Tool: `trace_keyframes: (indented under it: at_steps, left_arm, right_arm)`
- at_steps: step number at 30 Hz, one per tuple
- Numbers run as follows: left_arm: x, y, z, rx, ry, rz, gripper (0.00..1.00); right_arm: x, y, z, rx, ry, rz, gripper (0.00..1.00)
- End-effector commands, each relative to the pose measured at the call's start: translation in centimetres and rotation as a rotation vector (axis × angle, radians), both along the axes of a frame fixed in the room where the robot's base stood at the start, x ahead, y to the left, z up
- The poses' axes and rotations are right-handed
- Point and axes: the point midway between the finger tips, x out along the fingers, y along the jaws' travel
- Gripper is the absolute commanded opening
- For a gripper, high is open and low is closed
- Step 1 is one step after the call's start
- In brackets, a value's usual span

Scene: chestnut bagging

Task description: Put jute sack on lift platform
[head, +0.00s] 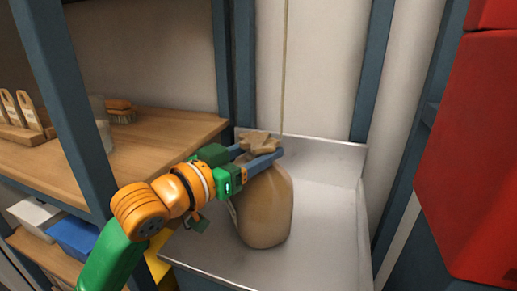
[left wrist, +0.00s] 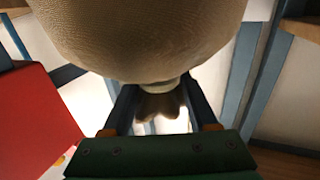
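The jute sack (head: 266,210) is a tan, full bag with a gathered neck and a flared top. It is upright over the lift platform (head: 329,239), a pale metal tray with raised back and side walls. I cannot tell whether its bottom touches the platform. My left gripper (head: 262,158) comes in from the left with its two blue fingers around the sack's neck, just under the flared top. In the left wrist view the sack's body (left wrist: 140,35) fills the top and its neck sits between the fingers (left wrist: 162,100). My right gripper is not in view.
A wooden shelf (head: 170,135) with a brush (head: 120,111) and wooden-handled tools stands left of the platform. Blue posts and a thin cord (head: 284,70) rise behind it. A red body (head: 470,160) is at the right. Free platform surface lies right of the sack.

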Motion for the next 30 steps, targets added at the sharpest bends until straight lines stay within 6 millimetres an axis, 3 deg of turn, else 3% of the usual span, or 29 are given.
trace_keyframes:
  at_steps: [13,24,30]
  left_arm:
    - [-0.5,0.5,0.1,-0.001,-0.002,0.000,0.77]
    - [-6.8,5.9,0.0,0.003,-0.003,0.004,0.77]
    - [-8.9,7.6,0.1,0.001,-0.001,0.002,0.77]
  right_arm:
    - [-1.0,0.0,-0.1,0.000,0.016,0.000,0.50]
    - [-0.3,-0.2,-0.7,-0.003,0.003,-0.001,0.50]
    - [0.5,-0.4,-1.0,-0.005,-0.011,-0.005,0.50]
